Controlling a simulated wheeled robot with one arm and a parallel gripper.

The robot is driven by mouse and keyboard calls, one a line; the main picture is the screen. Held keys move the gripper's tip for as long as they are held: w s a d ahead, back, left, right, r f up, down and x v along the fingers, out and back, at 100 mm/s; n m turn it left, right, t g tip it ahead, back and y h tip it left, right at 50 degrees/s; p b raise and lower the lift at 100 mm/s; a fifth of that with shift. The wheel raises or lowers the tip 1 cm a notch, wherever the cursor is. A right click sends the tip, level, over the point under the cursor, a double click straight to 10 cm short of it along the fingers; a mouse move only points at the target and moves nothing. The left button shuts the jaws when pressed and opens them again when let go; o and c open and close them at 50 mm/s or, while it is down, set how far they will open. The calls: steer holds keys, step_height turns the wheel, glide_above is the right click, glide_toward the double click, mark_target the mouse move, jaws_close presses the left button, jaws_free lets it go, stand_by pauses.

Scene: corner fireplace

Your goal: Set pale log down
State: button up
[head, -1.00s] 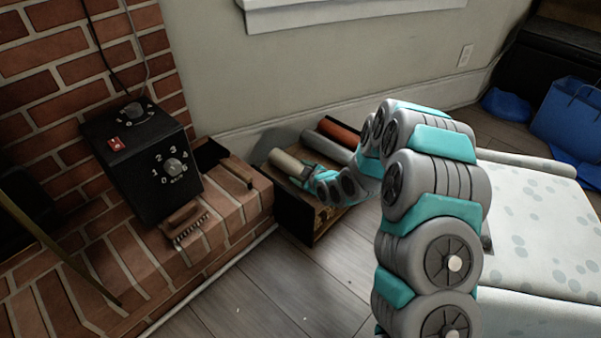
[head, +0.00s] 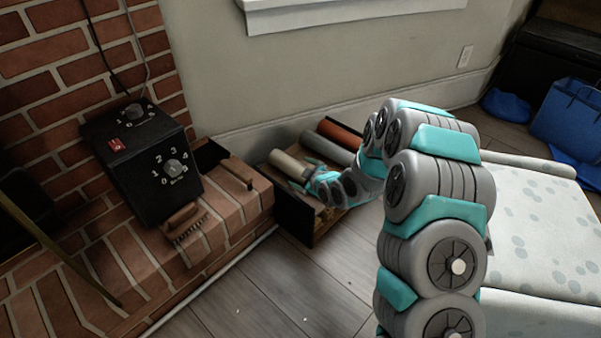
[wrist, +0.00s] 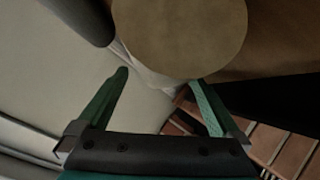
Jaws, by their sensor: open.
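The pale log (head: 290,164) lies in the wooden box (head: 313,232) beside the brick hearth, at the left of the other logs. In the wrist view the round tan end of the pale log (wrist: 180,35) fills the top middle. My gripper (head: 299,180) is at the near end of the pale log in the head view. In the wrist view my gripper (wrist: 162,85) has its two fingers spread with nothing between them, and the log end is beyond the fingertips.
A grey log (head: 327,149) and a reddish log (head: 340,135) lie in the box to the right. A black control box (head: 145,160) and a brush (head: 184,222) sit on the brick hearth (head: 225,225) at the left. A spotted pale seat (head: 545,235) is at the right. Wooden floor (head: 270,290) in front is clear.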

steer(key=s+d+r+m+g+h+p, duration=0.1)
steer(key=s+d+r+m+g+h, duration=0.25)
steer(key=s+d+r, duration=0.55)
steer(key=s+d+r+m+g+h, duration=0.2)
steer(key=s+d+r+m+h, duration=0.25)
steer(key=s+d, duration=0.8)
steer(key=s+r+m+g, duration=0.3)
steer(key=s+r, duration=0.1)
steer(key=s, duration=1)
steer(key=s+r+m+g+y, duration=0.1)
steer(key=s+r+m+g, duration=0.2)
steer(key=s, duration=1.1)
step_height(320, 180, up, 2)
steer(key=shift+s+a+r, duration=0.2)
steer(key=shift+s, duration=0.15)
steer(key=shift+g, duration=0.25)
